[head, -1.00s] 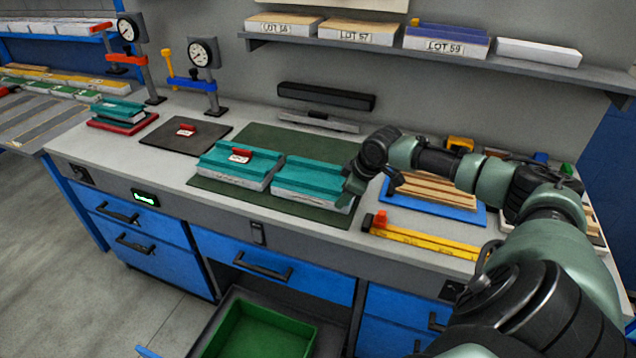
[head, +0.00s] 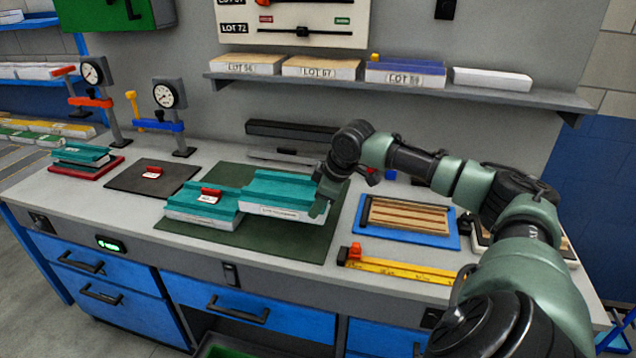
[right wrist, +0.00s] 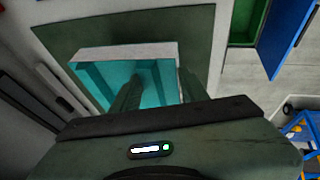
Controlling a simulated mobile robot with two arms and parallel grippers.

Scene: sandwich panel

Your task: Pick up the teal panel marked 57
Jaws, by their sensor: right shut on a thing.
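Two teal-topped panels with pale bodies are at the dark green mat (head: 290,245). The right-hand teal panel (head: 275,190) has a label on its front edge, too small to read. My right gripper (right wrist: 158,90) is shut on it at its right end, and it appears held slightly above the mat. The panel's teal face (right wrist: 100,82) also shows between and around the fingers in the right wrist view. The left-hand teal panel (head: 190,207) lies on the mat with a red tag (head: 211,193) on top, its mark unreadable. My left gripper is out of view.
A dark mat (head: 130,180), dial gauge stands (head: 165,95), a blue tray with wooden strips (head: 405,236) and a yellow rule (head: 405,270) surround the work area. A shelf (head: 500,94) hangs behind.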

